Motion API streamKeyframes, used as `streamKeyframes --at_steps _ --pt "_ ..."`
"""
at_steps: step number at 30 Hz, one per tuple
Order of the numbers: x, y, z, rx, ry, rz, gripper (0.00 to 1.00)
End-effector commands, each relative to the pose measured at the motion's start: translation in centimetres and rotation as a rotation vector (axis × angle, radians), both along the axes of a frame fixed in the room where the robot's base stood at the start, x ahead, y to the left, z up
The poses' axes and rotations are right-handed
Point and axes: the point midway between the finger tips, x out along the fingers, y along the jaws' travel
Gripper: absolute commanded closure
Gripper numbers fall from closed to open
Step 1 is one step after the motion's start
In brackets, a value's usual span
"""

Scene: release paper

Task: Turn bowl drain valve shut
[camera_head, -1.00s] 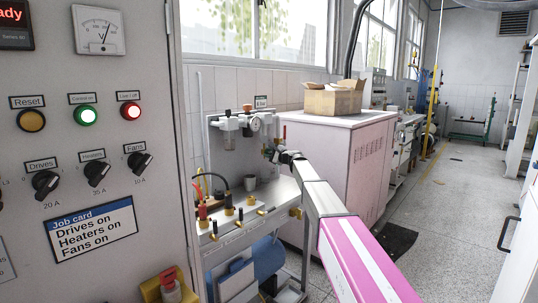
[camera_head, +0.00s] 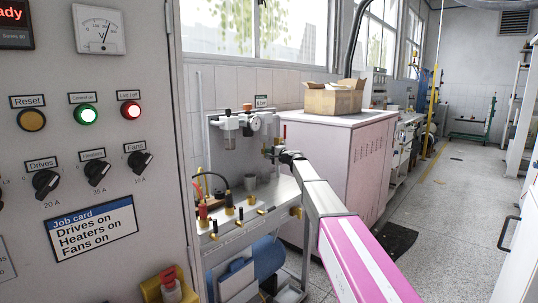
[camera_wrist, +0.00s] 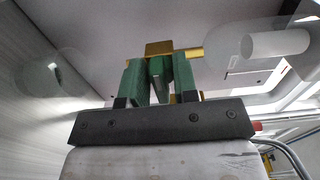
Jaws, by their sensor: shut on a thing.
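In the wrist view, my gripper (camera_wrist: 157,68) has green fingers and is closed around a narrow part of the bowl drain valve. The valve shows a brass block (camera_wrist: 158,47) just beyond the fingertips, with a thin brass piece reaching right. The fingers hide much of the held part. A clear bowl with a white cylinder inside (camera_wrist: 275,43) is at the upper right, and another clear bowl (camera_wrist: 50,75) is at the left. In the head view, my gripper (camera_head: 272,154) is small and dark, at the right of the panel with filter bowls (camera_head: 230,143). The valve is too small to make out there.
A bench (camera_head: 265,190) with brass fittings and small levers lies below the panel. A pink cabinet (camera_head: 340,160) bearing an open cardboard box (camera_head: 333,98) stands right of it. A grey control cabinet (camera_head: 90,150) fills the left. Open floor (camera_head: 450,220) lies at the right.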

Motion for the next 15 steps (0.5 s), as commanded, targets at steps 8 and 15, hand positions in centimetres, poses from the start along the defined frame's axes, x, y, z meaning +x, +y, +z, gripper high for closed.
streamKeyframes --at_steps 8,15 --pt "-0.11 0.01 -0.09 -0.005 -0.003 0.002 0.96" --pt "-0.10 0.02 -0.07 -0.005 -0.003 0.002 0.62"
